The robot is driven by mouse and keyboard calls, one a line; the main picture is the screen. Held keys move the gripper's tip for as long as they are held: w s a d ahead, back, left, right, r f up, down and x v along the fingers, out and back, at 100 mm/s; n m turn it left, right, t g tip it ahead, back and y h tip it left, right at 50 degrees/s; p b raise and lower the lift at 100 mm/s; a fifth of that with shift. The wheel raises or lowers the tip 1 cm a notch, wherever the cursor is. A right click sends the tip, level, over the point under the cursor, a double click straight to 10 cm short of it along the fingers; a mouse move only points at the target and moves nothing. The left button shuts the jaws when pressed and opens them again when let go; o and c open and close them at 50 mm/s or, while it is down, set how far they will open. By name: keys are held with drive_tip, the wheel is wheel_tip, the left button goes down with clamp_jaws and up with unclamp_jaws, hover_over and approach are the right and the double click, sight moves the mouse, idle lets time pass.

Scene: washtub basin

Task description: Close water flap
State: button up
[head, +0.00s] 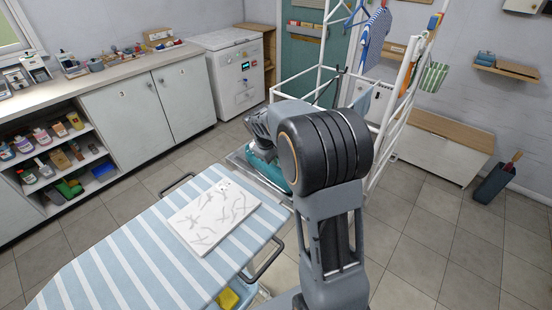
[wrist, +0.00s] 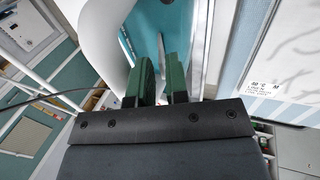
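A teal iron (head: 264,168) sits at the far end of the striped ironing board, on a grey rest, partly hidden behind my arm. Its water flap cannot be made out in the head view. My gripper's fingertips are hidden there by my arm. In the wrist view my gripper (wrist: 160,82) has two green fingers standing apart with a narrow gap. A thin pale strip shows beyond the gap against a dark and blue surface; I cannot tell whether it is the flap. A large white curved surface is close on the left.
The ironing board (head: 110,262) carries a folded white patterned cloth (head: 212,217), its label showing in the wrist view (wrist: 268,84). A white drying rack (head: 405,70) stands behind my arm. A counter (head: 95,78) runs along the left. Tiled floor (head: 430,250) is clear on the right.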

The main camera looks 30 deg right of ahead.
drive_tip(key=shift+d+f, duration=0.15)
drive_tip(key=shift+f, duration=0.35)
clamp_jaws()
